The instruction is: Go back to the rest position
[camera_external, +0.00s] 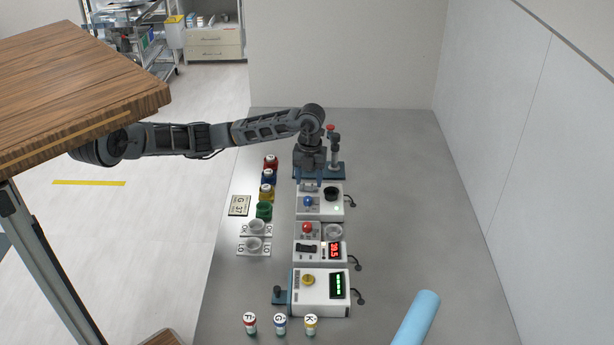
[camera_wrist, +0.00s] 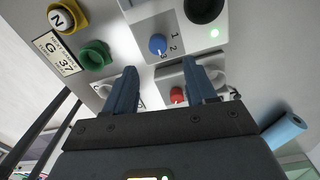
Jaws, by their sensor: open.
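My gripper (camera_wrist: 162,78) is open and empty; its two blue fingers stand apart in the wrist view. In the external view my gripper (camera_external: 308,178) points down at the far end of the row of devices on the grey table. Just in front of it is a white device with a blue knob (camera_external: 308,201) and a dark round well. The blue knob also shows in the wrist view (camera_wrist: 157,44), ahead of the fingers. A red knob (camera_wrist: 177,95) shows between the fingers. I cannot tell the exact gap between fingertips and device.
A device with a red display (camera_external: 334,251) and one with a green display (camera_external: 337,286) stand nearer. Coloured cups (camera_external: 264,210) and a G 37 card (camera_external: 239,206) are left. Lettered vials (camera_external: 280,324) and a blue roll (camera_external: 416,318) are near the front.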

